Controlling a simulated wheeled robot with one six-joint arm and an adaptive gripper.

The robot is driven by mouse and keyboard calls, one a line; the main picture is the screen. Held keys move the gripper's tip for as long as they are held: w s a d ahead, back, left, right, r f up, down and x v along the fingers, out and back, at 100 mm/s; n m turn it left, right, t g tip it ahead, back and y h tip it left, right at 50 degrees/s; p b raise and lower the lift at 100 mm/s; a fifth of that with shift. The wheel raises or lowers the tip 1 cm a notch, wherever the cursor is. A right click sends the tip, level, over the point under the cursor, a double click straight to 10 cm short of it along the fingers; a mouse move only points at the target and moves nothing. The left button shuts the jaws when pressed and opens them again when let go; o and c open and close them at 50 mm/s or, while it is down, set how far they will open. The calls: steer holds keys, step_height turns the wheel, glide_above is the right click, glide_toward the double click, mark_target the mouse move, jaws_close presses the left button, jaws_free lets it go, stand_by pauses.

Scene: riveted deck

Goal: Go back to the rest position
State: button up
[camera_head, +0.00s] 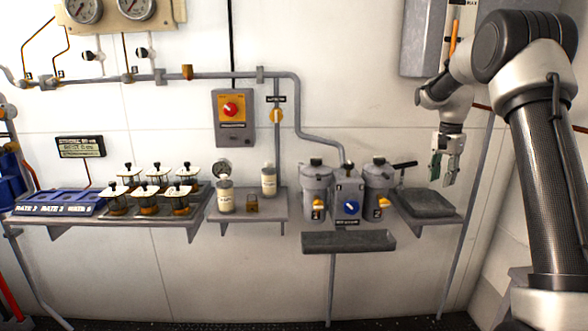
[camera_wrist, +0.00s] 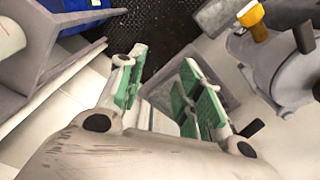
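My gripper (camera_head: 443,178) hangs in the air at the right, in front of the wall and above the right end of the equipment, near the grey tray on the right-hand shelf. It points downward. In the wrist view my gripper (camera_wrist: 164,62) shows two fingers with green pads, set apart with a clear gap. Nothing is between them. My arm bends down from the upper right of the head view.
Two grey canisters (camera_head: 316,190) flank a box with a blue knob (camera_head: 350,207). A dark grey tray (camera_head: 427,203) sits at the right. A shelf (camera_head: 248,207) holds bottles (camera_head: 225,197). Several lidded jars (camera_head: 148,200) stand at left. A pipe (camera_head: 215,76) crosses the wall.

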steer(key=s+a+r+n+t, duration=0.1)
steer(key=s+a+r+n, duration=0.1)
steer(key=s, duration=1.1)
steer(key=s+a+r+n+t, duration=0.1)
steer(key=s+a+r+n, duration=0.2)
steer(key=s, duration=1.1)
steer(key=s+a+r+n+t, duration=0.2)
steer(key=s+a+n, duration=0.2)
steer(key=s, duration=0.9)
steer(key=shift+s+a+r+n, duration=0.25)
steer(key=shift+a+n, duration=0.1)
steer(key=shift+n, duration=1.15)
